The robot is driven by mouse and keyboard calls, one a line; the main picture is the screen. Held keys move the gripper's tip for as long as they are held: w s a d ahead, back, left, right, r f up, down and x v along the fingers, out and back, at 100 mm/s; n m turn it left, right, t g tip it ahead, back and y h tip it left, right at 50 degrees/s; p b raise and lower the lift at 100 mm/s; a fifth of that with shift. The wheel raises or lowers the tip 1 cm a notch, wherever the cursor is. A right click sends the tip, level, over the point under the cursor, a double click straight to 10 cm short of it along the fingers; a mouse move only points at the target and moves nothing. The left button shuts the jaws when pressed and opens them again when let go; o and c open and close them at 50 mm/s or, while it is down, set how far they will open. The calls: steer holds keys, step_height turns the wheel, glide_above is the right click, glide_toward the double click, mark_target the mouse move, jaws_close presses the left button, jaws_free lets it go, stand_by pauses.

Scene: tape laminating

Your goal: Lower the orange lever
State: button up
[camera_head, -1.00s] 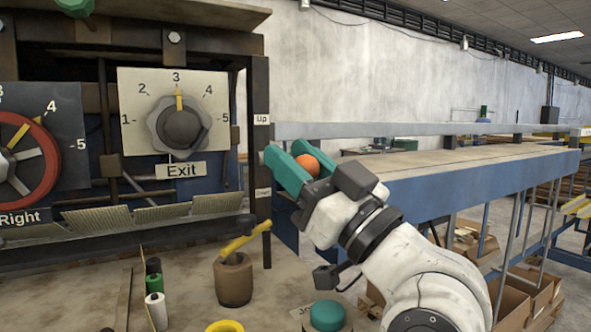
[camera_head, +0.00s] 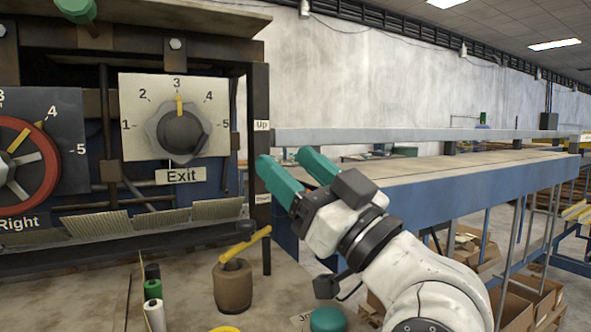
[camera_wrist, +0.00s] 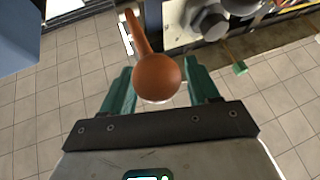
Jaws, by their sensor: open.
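The orange lever shows in the wrist view as an orange-brown ball knob (camera_wrist: 158,78) on a tapering stem (camera_wrist: 136,32). The knob sits between the two teal fingers, with a gap on each side. In the head view my gripper (camera_head: 284,160) is open at the right edge of the machine, between the "Up" label (camera_head: 262,126) and the partly covered "Down" label (camera_head: 263,198). The lever cannot be seen in the head view; it seems hidden by the gripper.
A panel with the "Exit" dial (camera_head: 180,132), pointing at 3, stands left of my gripper. Below is a brown post with a yellow handle (camera_head: 245,245). A teal button (camera_head: 327,319) is at the bottom. A long blue-edged conveyor table (camera_head: 430,195) extends right.

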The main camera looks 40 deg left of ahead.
steer(key=shift+r, duration=0.1)
step_height(320, 180, up, 3)
steer(key=shift+r+p, duration=0.1)
steer(key=shift+p, duration=0.2)
steer(key=s+d+r+p, duration=0.1)
steer(key=s+d+r, duration=0.6)
steer(key=s, duration=0.5)
step_height(320, 180, up, 3)
steer(key=shift+f, duration=0.2)
steer(key=shift+d, duration=0.1)
